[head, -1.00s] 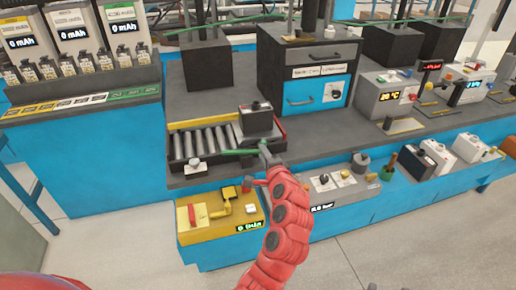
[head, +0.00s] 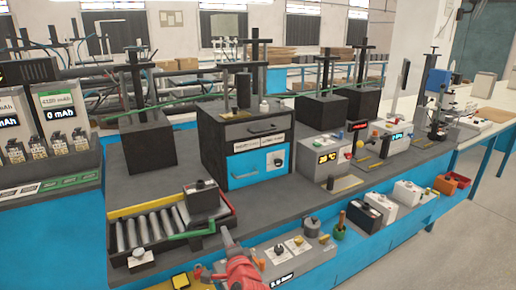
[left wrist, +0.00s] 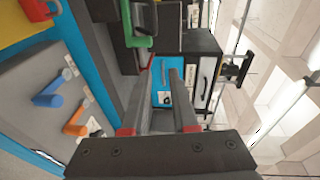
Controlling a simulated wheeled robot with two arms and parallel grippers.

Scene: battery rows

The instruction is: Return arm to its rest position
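My left arm is red and enters low in the head view, in front of the bench. Its gripper (head: 216,256) is small there, at the bench's front edge near the roller tray (head: 147,264). In the left wrist view the two grey fingers of the left gripper (left wrist: 163,72) stand apart with nothing between them. A blue drawer front (left wrist: 163,95) shows beyond the gap. My right gripper is in neither view.
The grey bench (head: 165,185) holds black blocks and a drawer cabinet (head: 248,150). A green lever (head: 190,235) lies beside the gripper. Several small devices line the lower front ledge. Open floor (head: 450,255) lies at the right.

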